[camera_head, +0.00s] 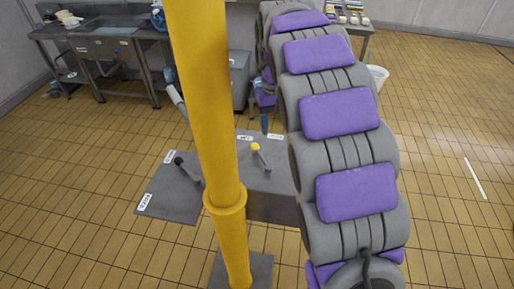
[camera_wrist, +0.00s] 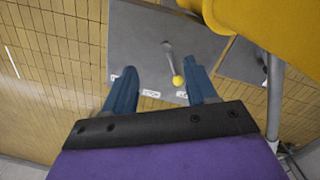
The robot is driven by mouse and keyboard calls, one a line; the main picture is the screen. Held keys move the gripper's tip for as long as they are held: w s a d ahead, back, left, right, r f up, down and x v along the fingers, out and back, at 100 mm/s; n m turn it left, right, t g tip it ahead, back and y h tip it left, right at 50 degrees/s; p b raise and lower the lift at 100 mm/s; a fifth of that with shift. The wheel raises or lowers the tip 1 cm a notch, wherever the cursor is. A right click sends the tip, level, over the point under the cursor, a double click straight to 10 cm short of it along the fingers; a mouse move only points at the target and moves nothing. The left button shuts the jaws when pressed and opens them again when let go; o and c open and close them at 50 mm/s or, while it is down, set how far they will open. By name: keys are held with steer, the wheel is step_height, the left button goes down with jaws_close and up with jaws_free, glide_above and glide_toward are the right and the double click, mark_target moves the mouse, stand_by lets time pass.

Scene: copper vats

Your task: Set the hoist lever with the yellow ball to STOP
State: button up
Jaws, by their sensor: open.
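The hoist lever (camera_head: 261,157) has a yellow ball (camera_head: 255,147) on its end and stands on a grey panel (camera_head: 262,182). It leans toward the panel's far edge, where small white labels (camera_head: 244,138) sit; their words are too small to read. In the wrist view the yellow ball (camera_wrist: 178,81) appears between my two blue fingers, nearer the right one, with the lever's rod (camera_wrist: 168,52) beyond. My gripper (camera_wrist: 163,82) is open and empty above the panel. In the head view one blue fingertip shows just beyond the ball; the rest is largely hidden by my arm.
A thick yellow post (camera_head: 208,120) stands close on the left, partly covering the panels. A second lever with a black ball (camera_head: 178,160) is on a grey panel left of the post. A sink bench (camera_head: 105,45) stands at the back left.

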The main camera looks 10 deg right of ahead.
steer(key=n, duration=0.2)
glide_toward(257, 149)
steer(key=shift+t+y, duration=0.3)
steer(key=f+b, duration=0.1)
steer(key=f, duration=0.5)
steer(key=f+b, duration=0.1)
steer(key=f, duration=0.2)
steer(key=shift+s+d+f+b, duration=0.15)
steer(key=shift+s+b, duration=0.2)
jaws_close()
